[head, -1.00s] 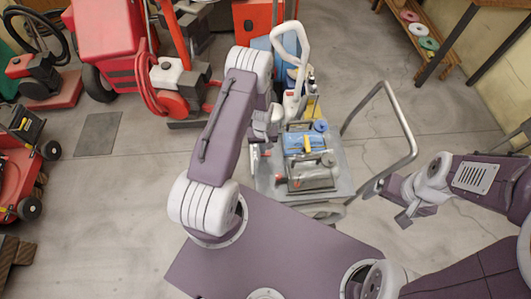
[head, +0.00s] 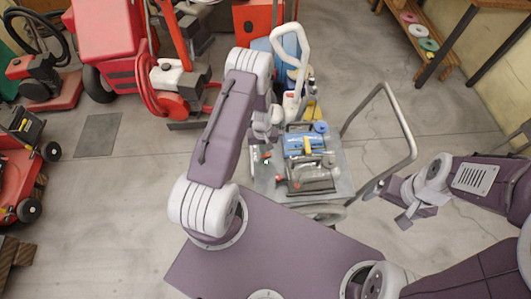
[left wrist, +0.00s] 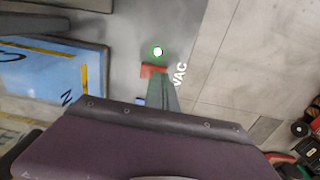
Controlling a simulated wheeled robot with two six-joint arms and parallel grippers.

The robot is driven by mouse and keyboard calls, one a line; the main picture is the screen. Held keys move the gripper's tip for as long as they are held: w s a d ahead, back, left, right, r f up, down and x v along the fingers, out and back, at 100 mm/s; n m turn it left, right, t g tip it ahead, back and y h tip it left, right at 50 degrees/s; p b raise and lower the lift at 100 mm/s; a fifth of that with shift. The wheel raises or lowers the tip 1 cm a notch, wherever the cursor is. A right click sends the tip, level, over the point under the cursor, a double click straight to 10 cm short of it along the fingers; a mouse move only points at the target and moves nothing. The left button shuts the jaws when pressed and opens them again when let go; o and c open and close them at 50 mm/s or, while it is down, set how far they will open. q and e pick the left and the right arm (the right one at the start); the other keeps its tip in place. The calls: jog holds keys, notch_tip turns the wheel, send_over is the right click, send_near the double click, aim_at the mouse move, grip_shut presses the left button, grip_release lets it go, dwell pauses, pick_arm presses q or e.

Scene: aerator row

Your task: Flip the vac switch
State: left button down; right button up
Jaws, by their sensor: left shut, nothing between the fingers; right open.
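The vac switch (left wrist: 153,70) is a small red-orange lever beside the white VAC label (left wrist: 180,75) on a grey panel in the left wrist view. A bright white lamp with a green rim (left wrist: 157,51) glows just above it. The shut, empty fingers of my left gripper (left wrist: 162,88) reach up to the switch's lower edge; I cannot tell whether they touch it. In the head view my left gripper (head: 266,132) hangs over the left side of the cart (head: 338,180). My right gripper (head: 408,214) is open and empty, right of the cart.
A blue unit (head: 303,144) and a grey unit (head: 311,177) sit on the cart, right of my left gripper. A grey tube handle (head: 400,115) rises at the cart's right. Red machines (head: 105,45) stand at the back left. Open floor lies left of the cart.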

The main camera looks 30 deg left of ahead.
pick_arm(q)
notch_tip(320, 180, up, 6)
jog(key=p, duration=0.4)
jog(key=shift+f, duration=0.1)
jog(key=w+d+r+m+t+b, duration=0.1)
jog(key=w+d+r+t, duration=0.15)
jog(key=r, duration=0.65)
jog(key=w+d+r+m+t+b, duration=0.1)
jog(key=w+d+r, duration=0.15)
jog(key=r, duration=0.65)
jog(key=s+d+r+m, duration=0.1)
jog(key=s+d+r, duration=0.1)
jog(key=s+r, duration=0.3)
jog(key=s+f+m+g, duration=0.1)
jog(key=s+m+g, duration=0.1)
jog(key=s, duration=1)
jog(key=shift+s+d+m+b, duration=0.3)
jog(key=shift+s+m, duration=0.05)
jog(key=shift+m, duration=0.25)
